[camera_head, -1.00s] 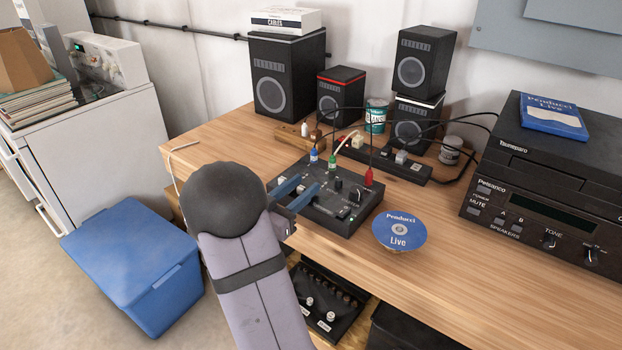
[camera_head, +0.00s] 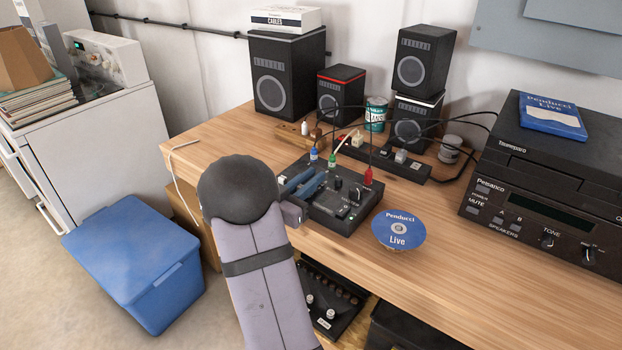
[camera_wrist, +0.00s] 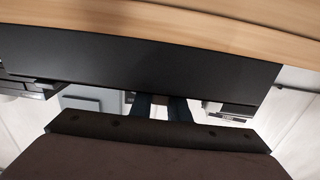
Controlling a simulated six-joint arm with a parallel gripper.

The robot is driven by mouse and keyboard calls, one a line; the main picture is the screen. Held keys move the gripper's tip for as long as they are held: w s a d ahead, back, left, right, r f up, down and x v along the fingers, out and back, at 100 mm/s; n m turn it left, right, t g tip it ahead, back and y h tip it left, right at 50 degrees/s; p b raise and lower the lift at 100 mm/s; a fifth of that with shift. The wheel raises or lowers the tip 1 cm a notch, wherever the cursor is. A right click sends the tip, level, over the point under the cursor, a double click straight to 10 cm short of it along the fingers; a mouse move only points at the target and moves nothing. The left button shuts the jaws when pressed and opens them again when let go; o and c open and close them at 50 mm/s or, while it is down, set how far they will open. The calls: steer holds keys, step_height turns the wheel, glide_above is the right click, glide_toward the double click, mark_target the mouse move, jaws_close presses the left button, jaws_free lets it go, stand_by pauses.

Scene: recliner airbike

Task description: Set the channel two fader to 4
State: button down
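The small black mixer (camera_head: 335,218) sits on the wooden bench, with blue, green and red plugs at its back edge. Dark knobs and a slider cap (camera_head: 342,211) show on its right part. I cannot read the channel labels or tell which control is the channel two fader. My gripper (camera_head: 310,183) is over the left part of the mixer, its blue fingers hiding some of the panel. Whether a finger touches a control cannot be told. In the wrist view the two dark fingers (camera_wrist: 162,106) stand apart with a narrow gap between them.
A blue and white disc (camera_head: 399,230) lies just right of the mixer. Cables rise from the plugs toward a black power strip (camera_head: 385,160) and speakers behind. A black amplifier (camera_head: 545,205) stands at right. A large black surface (camera_wrist: 150,60) fills much of the wrist view.

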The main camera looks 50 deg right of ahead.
steer(key=shift+d, duration=1.45)
steer(key=c, duration=1.7)
jaws_free()
steer(key=shift+a, duration=0.1)
steer(key=shift+a+b, duration=0.75)
steer(key=shift+a, duration=2.9)
steer(key=shift+a, duration=0.1)
